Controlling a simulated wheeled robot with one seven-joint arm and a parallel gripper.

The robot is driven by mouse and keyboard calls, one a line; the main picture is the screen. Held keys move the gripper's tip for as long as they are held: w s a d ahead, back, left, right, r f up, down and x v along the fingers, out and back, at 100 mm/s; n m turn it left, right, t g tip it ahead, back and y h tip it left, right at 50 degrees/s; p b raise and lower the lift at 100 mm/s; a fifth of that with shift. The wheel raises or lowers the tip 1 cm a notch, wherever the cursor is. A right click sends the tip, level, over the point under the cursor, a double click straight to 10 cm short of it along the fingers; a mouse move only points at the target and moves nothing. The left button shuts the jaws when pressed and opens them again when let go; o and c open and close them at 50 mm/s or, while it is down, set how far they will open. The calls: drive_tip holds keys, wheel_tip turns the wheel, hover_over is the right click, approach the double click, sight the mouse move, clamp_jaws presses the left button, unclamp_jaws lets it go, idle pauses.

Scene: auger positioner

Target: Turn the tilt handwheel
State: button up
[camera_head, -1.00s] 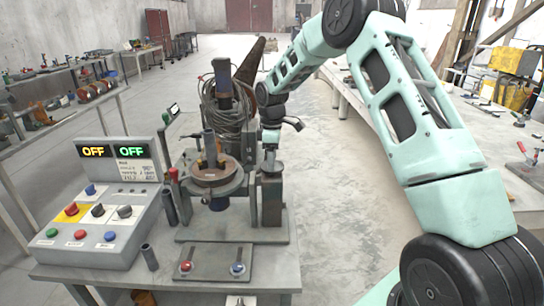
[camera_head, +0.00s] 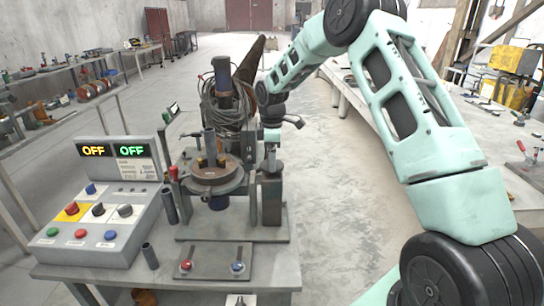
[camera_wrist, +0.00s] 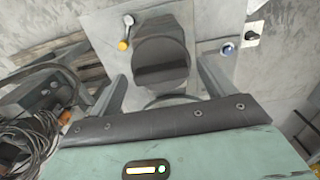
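The tilt handwheel cannot be told apart for certain. In the wrist view a dark round part (camera_wrist: 160,50) lies between the fingers, with a grey curved rim below it, partly hidden by my gripper body. A small lever with an orange knob (camera_wrist: 123,45) stands beyond the left finger. My gripper (camera_wrist: 162,72) is open, with one finger on each side of the dark part and gaps showing. In the head view my gripper (camera_head: 272,160) points down over the dark post (camera_head: 271,198) right of the round table (camera_head: 214,178); its fingertips are hard to make out there.
A control box (camera_head: 100,215) with two OFF displays stands at the left of the bench. A plate with a red button (camera_head: 186,265) and a blue button (camera_head: 237,267) lies in front. Coiled cable (camera_head: 228,108) hangs behind. Floor right of the bench is clear.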

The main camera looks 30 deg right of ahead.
wheel_tip(320, 180, up, 17)
drive_tip(key=b, duration=0.3)
drive_tip(key=shift+r, duration=0.2)
idle(0.5)
